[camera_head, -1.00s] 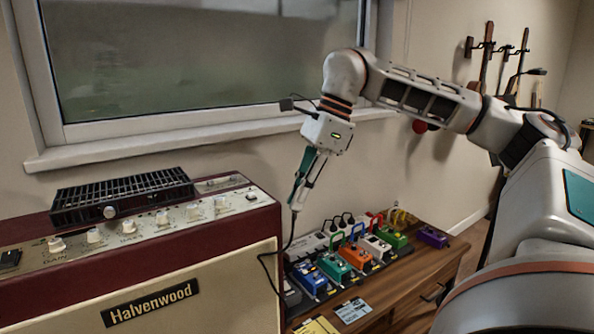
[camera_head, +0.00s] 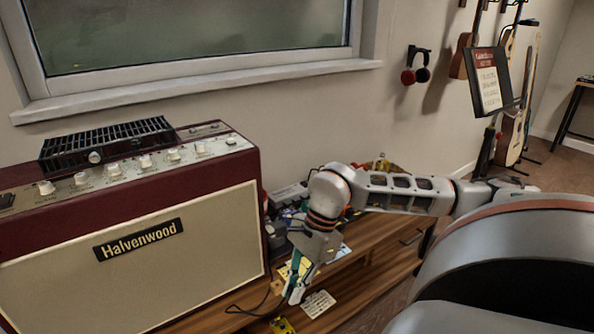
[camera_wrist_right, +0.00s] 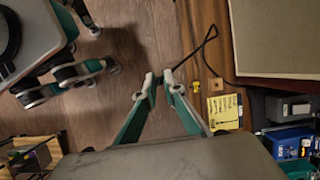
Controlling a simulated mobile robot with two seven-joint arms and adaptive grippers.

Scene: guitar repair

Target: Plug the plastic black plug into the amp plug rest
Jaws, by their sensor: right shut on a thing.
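My right gripper (camera_head: 293,296) is low in front of the wooden cabinet, beside the amp's lower right corner. In the right wrist view its fingertips (camera_wrist_right: 160,78) are closed on the end of a black cable (camera_wrist_right: 213,36). The black plug there is mostly hidden between the fingers. The cable loops out and runs back toward the cabinet; it also shows in the head view (camera_head: 245,311). The maroon Halvenwood amp (camera_head: 205,230) stands at the left, its knobs along the top panel. I cannot make out the plug rest. My left gripper is not in view.
The wooden cabinet top (camera_head: 350,278) carries pedals, largely hidden behind my arm, and a paper card (camera_head: 318,303). A black grille unit (camera_head: 108,140) sits on the amp. Wooden floor (camera_wrist_right: 125,45) lies below the gripper in the wrist view.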

